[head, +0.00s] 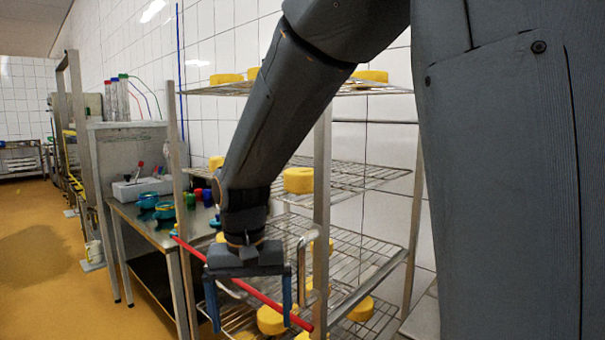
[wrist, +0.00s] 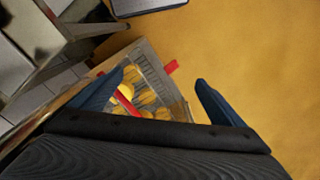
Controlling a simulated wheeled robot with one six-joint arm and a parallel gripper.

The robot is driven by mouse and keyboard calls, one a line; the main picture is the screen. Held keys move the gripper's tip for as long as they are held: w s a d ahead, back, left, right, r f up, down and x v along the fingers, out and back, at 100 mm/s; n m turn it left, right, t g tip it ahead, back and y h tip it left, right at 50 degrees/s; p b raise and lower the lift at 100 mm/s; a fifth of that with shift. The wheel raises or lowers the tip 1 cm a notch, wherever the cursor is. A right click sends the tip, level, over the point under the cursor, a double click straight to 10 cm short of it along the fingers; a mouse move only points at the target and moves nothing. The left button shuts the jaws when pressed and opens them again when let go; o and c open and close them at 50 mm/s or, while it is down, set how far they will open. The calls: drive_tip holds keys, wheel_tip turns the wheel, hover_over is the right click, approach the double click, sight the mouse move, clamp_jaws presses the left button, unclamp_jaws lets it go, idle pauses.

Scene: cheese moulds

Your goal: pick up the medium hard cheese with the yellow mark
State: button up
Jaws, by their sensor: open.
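Several yellow cheeses sit on a wire rack; one stands on the middle shelf (head: 298,180) and another low down (head: 271,320). I cannot make out a yellow mark on any, so I cannot tell which is the medium hard one. My gripper (head: 251,326) points down with its blue fingers apart and nothing held, in front of the rack's lower shelves. In the wrist view my open gripper (wrist: 161,76) shows yellow pieces (wrist: 148,97) beyond and below its fingers, partly hidden by the left finger and palm.
A red bar (head: 262,297) runs along the rack's front, close to my fingers. A rack post (head: 321,200) stands right of my arm. A steel table (head: 150,233) with teal cups (head: 165,210) is at left. Orange floor (head: 50,290) is open at far left.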

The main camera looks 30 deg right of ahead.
drive_tip(key=w+d+r+m+t+h+p, duration=0.1)
drive_tip(key=w+d+r+m+p, duration=0.3)
drive_tip(key=r, duration=0.7)
drive_tip(key=w+r+m+t+h, duration=0.1)
drive_tip(key=w+r+m+h, duration=0.1)
drive_tip(key=w+r, duration=0.6)
drive_tip(key=m+t+h+p, duration=0.1)
drive_tip(key=m+h, duration=0.1)
approach(302, 171)
drive_tip(key=x, duration=0.3)
drive_tip(key=shift+a+f, duration=0.25)
drive_tip(key=shift+f, duration=0.1)
drive_tip(key=shift+d+f, duration=0.15)
drive_tip(key=shift+d, duration=0.15)
drive_tip(key=shift+w+p+x, duration=0.2)
drive_tip(key=shift+p+x, duration=1.45)
drive_tip(key=shift+x, duration=1.75)
drive_tip(key=shift+d, duration=0.15)
drive_tip(key=c, duration=1.1)
drive_tip(key=shift+r, duration=0.2)
